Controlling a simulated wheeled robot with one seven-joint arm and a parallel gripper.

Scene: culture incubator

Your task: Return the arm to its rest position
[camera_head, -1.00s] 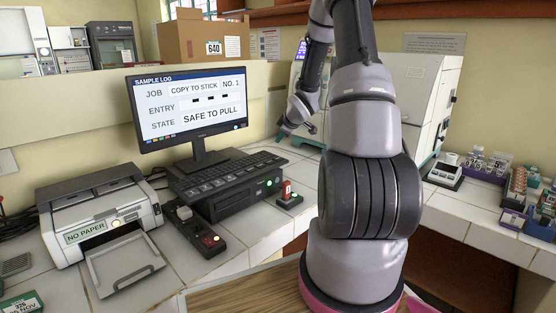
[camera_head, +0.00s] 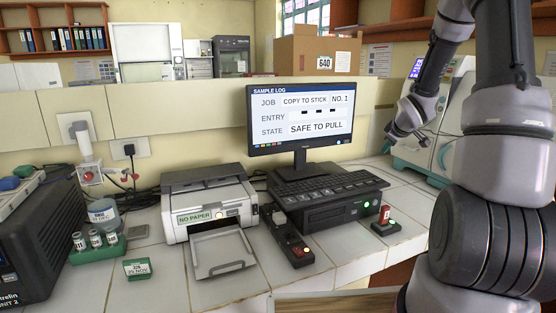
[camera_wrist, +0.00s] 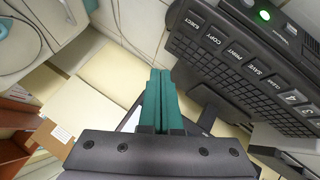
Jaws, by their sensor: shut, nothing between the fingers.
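My arm rises at the right of the head view and folds over, with my gripper (camera_head: 394,134) hanging high beside the monitor's right side. It is empty and clear of the counter. In the wrist view its two teal fingers (camera_wrist: 161,75) lie together, shut with nothing between them. The monitor (camera_head: 301,118) reads SAFE TO PULL on its state line. The keyboard (camera_wrist: 235,65) shows at the right of the wrist view.
A printer (camera_head: 208,210) marked NO PAPER, a switch box (camera_head: 290,243) and a small red item (camera_head: 385,216) stand on the counter. Vials in a green rack (camera_head: 97,250) stand at the left. A white machine (camera_head: 435,150) stands behind my arm.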

